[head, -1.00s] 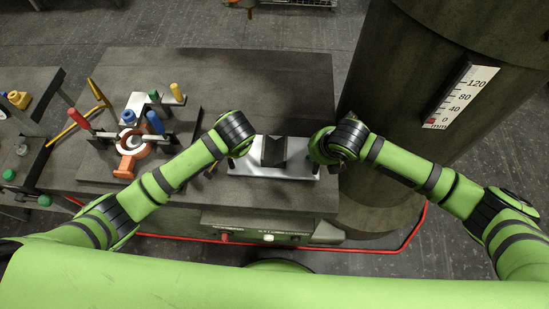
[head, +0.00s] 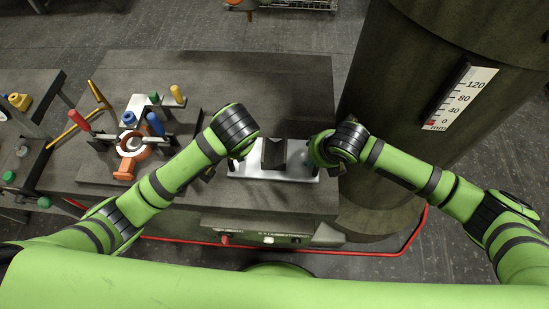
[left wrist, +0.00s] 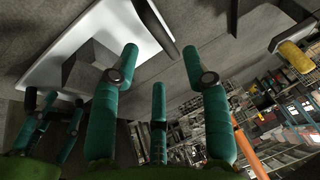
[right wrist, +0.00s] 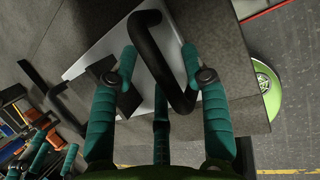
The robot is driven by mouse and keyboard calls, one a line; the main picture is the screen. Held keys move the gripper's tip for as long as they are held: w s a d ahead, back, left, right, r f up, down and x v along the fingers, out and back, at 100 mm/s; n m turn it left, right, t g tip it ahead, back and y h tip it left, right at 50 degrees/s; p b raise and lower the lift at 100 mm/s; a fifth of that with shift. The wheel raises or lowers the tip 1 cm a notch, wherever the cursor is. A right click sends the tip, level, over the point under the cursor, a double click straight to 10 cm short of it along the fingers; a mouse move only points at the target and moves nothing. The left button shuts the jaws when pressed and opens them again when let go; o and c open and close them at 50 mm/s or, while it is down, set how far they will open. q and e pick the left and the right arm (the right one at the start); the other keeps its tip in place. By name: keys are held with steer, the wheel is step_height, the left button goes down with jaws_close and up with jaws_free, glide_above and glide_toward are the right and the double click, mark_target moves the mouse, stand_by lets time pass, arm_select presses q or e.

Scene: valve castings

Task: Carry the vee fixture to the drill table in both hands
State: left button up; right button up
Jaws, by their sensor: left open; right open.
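The vee fixture (head: 240,172) lies flat on a dark grey table. It has a pale plate, a dark vee block (head: 274,154) in the middle and black handles at its ends. My left gripper (head: 230,168) is at the plate's left end. In the left wrist view its fingers (left wrist: 160,58) are open, with the near handle (left wrist: 155,28) beyond the tips. My right gripper (head: 322,160) is at the right end. In the right wrist view its fingers (right wrist: 160,55) are open, with the black handle (right wrist: 156,52) between them. In the head view my wrists partly hide both handles.
The table (head: 290,85) is clear behind the fixture. On the left stands a board with an orange clamp (head: 126,168) and several coloured-handled tools. A thick dark column (head: 390,100) with a millimetre scale (head: 462,98) rises close on the right.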

steer(key=shift+r, duration=0.2)
steer(key=v, duration=1.1)
steer(key=shift+s+r, duration=0.25)
steer(key=shift+s, duration=0.05)
steer(key=shift+d, duration=0.1)
